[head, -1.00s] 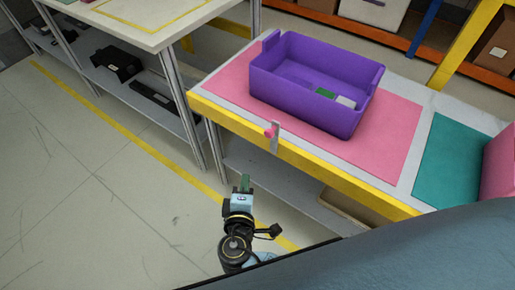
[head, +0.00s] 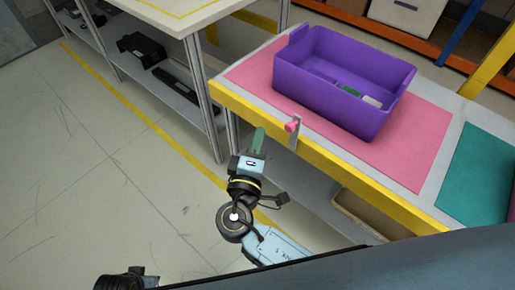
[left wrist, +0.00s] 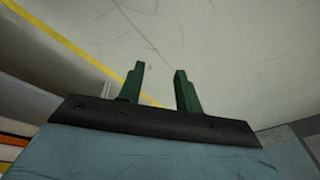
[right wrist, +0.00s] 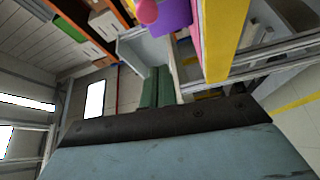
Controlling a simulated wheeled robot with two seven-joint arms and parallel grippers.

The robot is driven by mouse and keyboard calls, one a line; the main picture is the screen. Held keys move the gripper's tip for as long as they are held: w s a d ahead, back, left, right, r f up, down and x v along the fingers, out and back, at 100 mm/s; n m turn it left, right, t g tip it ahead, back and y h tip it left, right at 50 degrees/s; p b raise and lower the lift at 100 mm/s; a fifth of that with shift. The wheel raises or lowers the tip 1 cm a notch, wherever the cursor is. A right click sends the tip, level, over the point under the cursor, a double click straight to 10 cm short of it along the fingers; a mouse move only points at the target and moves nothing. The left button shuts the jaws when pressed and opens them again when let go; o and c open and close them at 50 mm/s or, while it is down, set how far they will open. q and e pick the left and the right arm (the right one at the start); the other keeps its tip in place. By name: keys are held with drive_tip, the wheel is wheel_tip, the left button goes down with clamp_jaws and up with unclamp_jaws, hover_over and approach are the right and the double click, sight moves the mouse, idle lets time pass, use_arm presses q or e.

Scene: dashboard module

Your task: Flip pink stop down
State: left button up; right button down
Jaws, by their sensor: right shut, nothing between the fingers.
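The pink stop (head: 292,126) is a small pink knob on a grey upright bracket at the yellow front edge of the table. My right gripper (head: 259,138) is shut and empty, just left of the stop and slightly lower in the head view, with a visible gap. In the right wrist view its green fingers (right wrist: 157,72) are together, and the pink knob (right wrist: 147,12) shows near the top edge. My left gripper (left wrist: 159,72) is open and empty over the floor in the left wrist view; its fingers are not visible in the head view.
A purple bin (head: 315,78) with small items stands on the pink mat (head: 420,120) behind the stop. A teal mat (head: 480,175) lies to the right. The yellow table edge (head: 350,177) runs beside my right arm. Another shelved table (head: 165,12) stands at left; the floor between is clear.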

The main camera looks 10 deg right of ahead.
use_arm(q)
drive_tip(key=shift+w+d+r, duration=0.1)
drive_tip(key=shift+d+r, duration=0.35)
use_arm(e)
drive_tip(key=shift+w+d+f, duration=0.1)
drive_tip(key=shift+w+d, duration=0.2)
drive_tip(key=shift+d, duration=0.55)
drive_tip(key=shift+w+d, duration=0.35)
drive_tip(key=shift+d, duration=0.45)
drive_tip(key=shift+w+d+f, duration=0.1)
drive_tip(key=shift+w+d, duration=0.2)
drive_tip(key=shift+d, duration=0.55)
use_arm(q)
drive_tip(key=shift+f, duration=0.1)
